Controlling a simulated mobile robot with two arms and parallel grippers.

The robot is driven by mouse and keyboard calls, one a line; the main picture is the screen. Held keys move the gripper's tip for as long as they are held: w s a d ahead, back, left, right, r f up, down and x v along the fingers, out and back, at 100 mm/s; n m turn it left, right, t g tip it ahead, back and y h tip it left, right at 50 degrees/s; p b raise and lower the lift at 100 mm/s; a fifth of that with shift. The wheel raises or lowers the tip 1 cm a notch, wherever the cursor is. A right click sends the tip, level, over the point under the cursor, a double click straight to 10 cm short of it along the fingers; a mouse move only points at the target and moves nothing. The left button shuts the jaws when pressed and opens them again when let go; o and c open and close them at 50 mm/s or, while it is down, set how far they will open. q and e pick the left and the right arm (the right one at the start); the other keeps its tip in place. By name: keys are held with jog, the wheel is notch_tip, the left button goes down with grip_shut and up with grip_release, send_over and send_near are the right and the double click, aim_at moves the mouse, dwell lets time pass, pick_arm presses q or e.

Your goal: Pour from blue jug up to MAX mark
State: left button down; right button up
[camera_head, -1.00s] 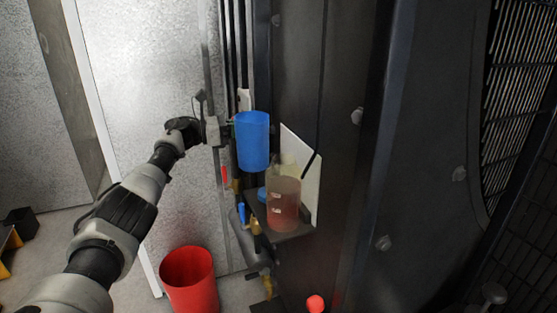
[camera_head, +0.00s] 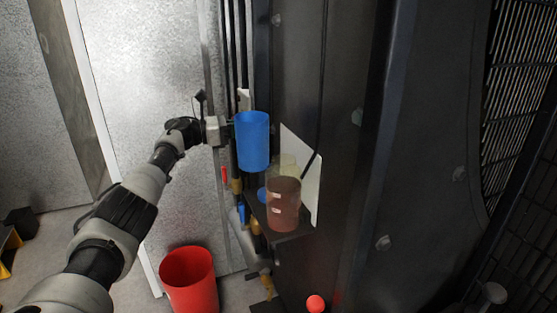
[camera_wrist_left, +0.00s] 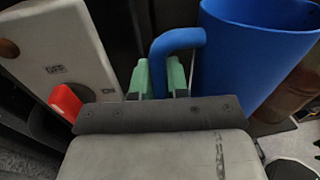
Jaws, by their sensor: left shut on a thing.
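The blue jug (camera_head: 252,142) is held about upright, above and left of a translucent tank (camera_head: 284,206). The tank is reddish brown, with two small pale marks on its side and a paler, yellowish part behind its top. I cannot read the marks or make out a clear liquid level. My left gripper (camera_head: 229,128) is at the jug's left side. In the left wrist view, its green fingertips (camera_wrist_left: 162,78) are shut on the handle of the blue jug (camera_wrist_left: 257,58). The jug's contents are hidden. My right gripper is not in view.
The tank stands on a dark shelf (camera_head: 296,234) with a white panel behind it. A red bucket (camera_head: 189,282) stands on the floor below. A large dark cabinet (camera_head: 345,150) fills the right. The left wrist view shows a red switch (camera_wrist_left: 66,102) on a pale plate.

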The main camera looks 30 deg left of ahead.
pick_arm(q)
jog(key=shift+r, duration=0.15)
jog(key=shift+r+p, duration=1.1)
jog(key=shift+r, duration=1.85)
